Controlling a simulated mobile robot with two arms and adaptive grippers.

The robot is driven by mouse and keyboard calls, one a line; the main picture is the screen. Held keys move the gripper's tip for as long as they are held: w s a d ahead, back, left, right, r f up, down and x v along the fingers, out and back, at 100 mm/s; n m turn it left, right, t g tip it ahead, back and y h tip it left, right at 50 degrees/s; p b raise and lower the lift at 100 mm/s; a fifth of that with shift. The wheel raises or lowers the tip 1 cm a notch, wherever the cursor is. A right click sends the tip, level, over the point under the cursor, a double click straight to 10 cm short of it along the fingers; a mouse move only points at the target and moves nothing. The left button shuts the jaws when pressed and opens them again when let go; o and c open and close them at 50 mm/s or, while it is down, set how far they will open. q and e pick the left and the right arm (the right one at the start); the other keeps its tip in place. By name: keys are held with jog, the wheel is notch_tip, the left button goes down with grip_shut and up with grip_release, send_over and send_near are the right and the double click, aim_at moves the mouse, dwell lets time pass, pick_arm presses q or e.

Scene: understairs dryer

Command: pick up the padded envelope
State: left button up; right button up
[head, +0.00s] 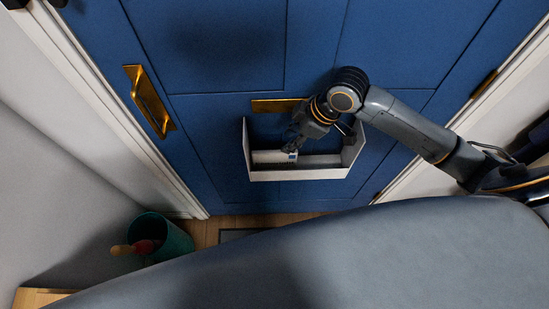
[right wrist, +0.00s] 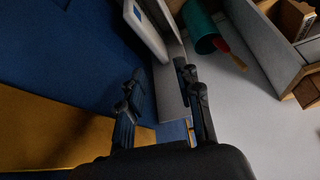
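A pale, flat piece with a small blue patch, which looks like the padded envelope (head: 270,157), lies in the white letter tray (head: 300,174) on the blue door. In the right wrist view a white panel with a blue mark (right wrist: 147,30) shows beyond the fingers; it seems to be the same envelope. My right gripper (head: 294,141) points down over the tray, close to the envelope's blue-marked end. In the right wrist view its fingers (right wrist: 161,95) are apart, with a pale tray wall showing between them. I see no envelope between the fingers. My left gripper is not in view.
The blue door (head: 225,50) has a brass mail slot (head: 272,106) above the tray and a brass handle (head: 149,101) at left. A green bin (head: 176,238) with sticks stands at lower left. A large grey padded surface (head: 370,255) fills the foreground.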

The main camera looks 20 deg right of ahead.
aim_at(276, 152)
jog(key=x, duration=0.2)
jog(key=w+x, duration=0.1)
jog(key=x, duration=0.1)
jog(key=d+x, duration=0.1)
jog(key=x, duration=0.2)
jog(key=shift+w+f+p, duration=0.1)
jog(key=shift+w+p, duration=0.05)
jog(key=shift+p, duration=0.25)
jog(key=p+x, duration=0.1)
jog(key=x, duration=0.3)
jog(key=shift+f, duration=0.8)
jog(key=shift+f, duration=0.2)
grip_shut()
